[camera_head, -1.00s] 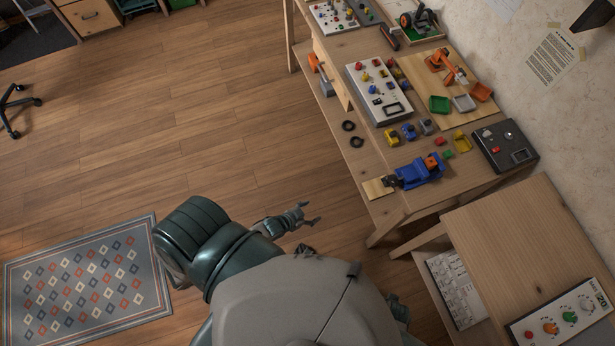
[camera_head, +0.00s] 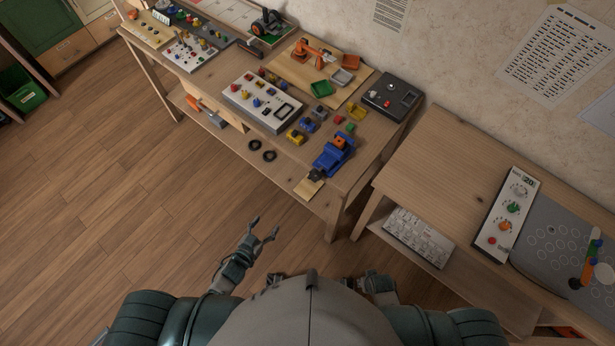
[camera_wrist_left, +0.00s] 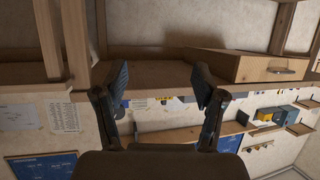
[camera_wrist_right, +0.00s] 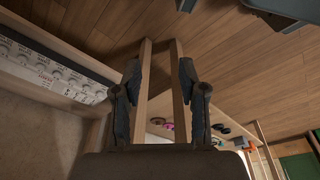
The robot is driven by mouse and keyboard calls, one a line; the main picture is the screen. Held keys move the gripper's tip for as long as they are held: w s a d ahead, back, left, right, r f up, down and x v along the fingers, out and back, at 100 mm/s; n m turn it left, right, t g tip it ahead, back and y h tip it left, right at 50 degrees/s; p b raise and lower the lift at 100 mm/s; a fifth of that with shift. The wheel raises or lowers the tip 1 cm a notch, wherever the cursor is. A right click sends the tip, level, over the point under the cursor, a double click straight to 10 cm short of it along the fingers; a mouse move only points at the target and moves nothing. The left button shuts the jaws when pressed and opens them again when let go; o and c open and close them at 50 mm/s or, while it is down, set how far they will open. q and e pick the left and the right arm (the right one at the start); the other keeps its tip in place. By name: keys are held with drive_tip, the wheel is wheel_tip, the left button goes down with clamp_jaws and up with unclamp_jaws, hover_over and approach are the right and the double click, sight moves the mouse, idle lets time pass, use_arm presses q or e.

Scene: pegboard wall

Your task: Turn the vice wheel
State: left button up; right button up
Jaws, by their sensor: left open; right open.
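The blue vice (camera_head: 333,158) sits near the front right corner of the workbench in the head view, with an orange block (camera_head: 340,142) at its top. Its small dark wheel (camera_head: 316,174) is at the near end, above a pale wooden plate (camera_head: 307,188). My left gripper (camera_head: 264,229) is open and empty over the floor, in front of the bench and well apart from the vice. The left wrist view also shows its spread fingers (camera_wrist_left: 158,82). My right gripper (camera_wrist_right: 160,78) is open and empty in the right wrist view; my body mostly hides it in the head view.
The workbench (camera_head: 362,185) also holds a white switch panel (camera_head: 262,103), a dark box (camera_head: 392,97), small trays and several coloured blocks. A second table (camera_head: 440,165) stands to its right, with a knob panel (camera_head: 512,215) and a lower shelf. The floor before the bench is clear.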

use_arm(q)
drive_tip(key=d+r+m+t+h+b, duration=0.1)
drive_tip(key=d+r+h, duration=0.2)
drive_tip(key=r, duration=0.4)
drive_tip(key=d+r+m+t+h+b, duration=0.1)
drive_tip(key=d+r+h, duration=0.25)
drive_tip(key=r, duration=0.35)
approach(314, 177)
drive_tip(key=shift+y, duration=0.45)
drive_tip(key=x, duration=0.9)
drive_tip(key=shift+w+d+r, duration=0.2)
drive_tip(key=shift+d+r, duration=0.2)
drive_tip(key=shift+d, duration=0.05)
drive_tip(key=shift+w+d, duration=0.25)
drive_tip(key=shift+w, duration=0.05)
use_arm(e)
drive_tip(key=shift+w+a+r, duration=0.1)
drive_tip(key=shift+w+r, duration=0.2)
drive_tip(key=shift+w, duration=0.05)
use_arm(q)
drive_tip(key=c, duration=1.2)
drive_tip(key=shift+o, duration=0.2)
drive_tip(key=shift+p, duration=0.3)
use_arm(e)
drive_tip(key=shift+s, duration=0.25)
